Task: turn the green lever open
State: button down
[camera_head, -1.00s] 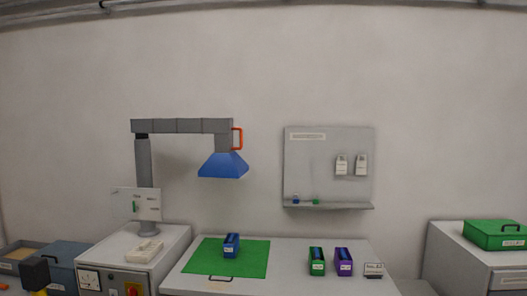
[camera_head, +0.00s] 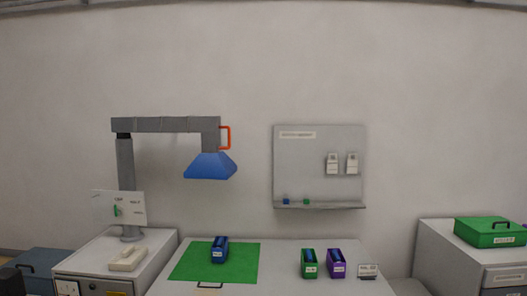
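A small green lever (camera_head: 117,211) shows on a white panel (camera_head: 134,207) at the left, beside the grey post of the extraction arm. It is small and looks roughly upright; its exact setting is too small to tell. The panel carries faint lettering that I cannot read fully. The panel stands above a grey-white cabinet (camera_head: 87,260). My gripper is not clearly visible in this view, so nothing shows touching the lever.
A blue hood (camera_head: 210,167) with an orange handle (camera_head: 226,138) hangs over a bench with a green mat (camera_head: 187,265). Blue (camera_head: 219,251), green (camera_head: 310,264) and purple (camera_head: 336,264) holders stand there. A green case (camera_head: 490,233) sits at the right. A dark block (camera_head: 10,281) is at lower left.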

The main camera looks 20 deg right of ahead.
aim_at(117, 213)
jog(key=z, duration=0.1)
jog(key=i, duration=1)
jog(key=z, duration=0.15)
jog(key=k, duration=0.95)
jog(key=u, duration=0.1)
jog(key=i, duration=0.35)
jog(key=u, duration=0.05)
